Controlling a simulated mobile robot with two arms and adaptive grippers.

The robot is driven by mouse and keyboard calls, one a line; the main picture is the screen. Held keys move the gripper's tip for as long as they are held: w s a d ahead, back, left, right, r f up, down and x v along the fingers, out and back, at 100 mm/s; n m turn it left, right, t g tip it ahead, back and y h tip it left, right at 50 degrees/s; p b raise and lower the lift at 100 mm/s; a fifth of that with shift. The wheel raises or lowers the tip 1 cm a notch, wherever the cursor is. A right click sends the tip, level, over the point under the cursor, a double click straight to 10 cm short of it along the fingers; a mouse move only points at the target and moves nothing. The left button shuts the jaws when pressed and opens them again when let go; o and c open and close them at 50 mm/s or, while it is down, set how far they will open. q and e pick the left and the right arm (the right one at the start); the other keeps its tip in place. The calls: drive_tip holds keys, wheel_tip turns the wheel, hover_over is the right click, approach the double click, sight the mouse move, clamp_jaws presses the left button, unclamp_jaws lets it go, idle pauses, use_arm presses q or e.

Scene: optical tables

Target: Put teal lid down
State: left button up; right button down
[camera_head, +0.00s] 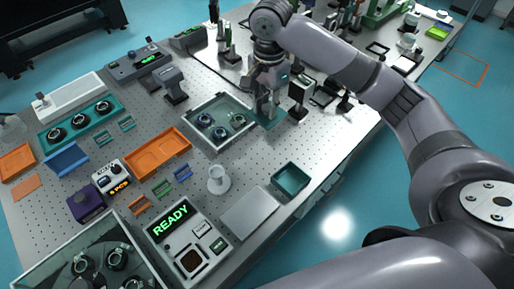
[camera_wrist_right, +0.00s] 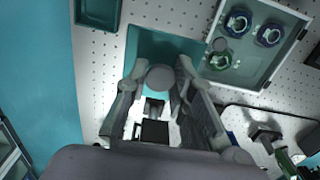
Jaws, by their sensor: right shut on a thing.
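The teal lid (camera_wrist_right: 165,45) is a flat square plate in the right wrist view, with a round grey knob (camera_wrist_right: 160,78) between my fingers. In the head view the lid (camera_head: 271,122) shows partly, below my right gripper (camera_head: 267,106), beside the open grey case. My right gripper (camera_wrist_right: 157,92) is shut on the lid's knob. The lid appears level, at or close to the table; I cannot tell whether it touches. My left gripper is in neither view.
The open case (camera_head: 192,137) holds several round parts. A teal tray (camera_head: 305,182), a grey plate (camera_head: 249,213) and a white stand (camera_head: 218,181) are nearer. Black-mounted optics (camera_head: 300,90) stand close right of the gripper. Bare perforated table (camera_head: 325,140) lies toward the right edge.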

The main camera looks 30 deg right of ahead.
hover_over(266, 152)
wheel_tip(266, 152, down, 7)
wheel_tip(266, 152, down, 4)
drive_tip(key=shift+r+p, duration=0.15)
drive_tip(key=shift+p, duration=0.3)
drive_tip(key=shift+f, duration=0.7)
wheel_tip(266, 152, down, 4)
drive_tip(key=shift+r, duration=0.25)
drive_tip(key=shift+f, duration=0.35)
drive_tip(key=c, duration=1.8)
unclamp_jaws()
drive_tip(key=shift+s+f, duration=0.1)
drive_tip(key=shift+f, duration=0.1)
drive_tip(key=o, duration=0.4)
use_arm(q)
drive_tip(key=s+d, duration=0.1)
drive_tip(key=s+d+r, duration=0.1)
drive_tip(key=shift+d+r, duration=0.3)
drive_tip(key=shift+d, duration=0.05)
use_arm(e)
drive_tip(key=shift+o, duration=0.2)
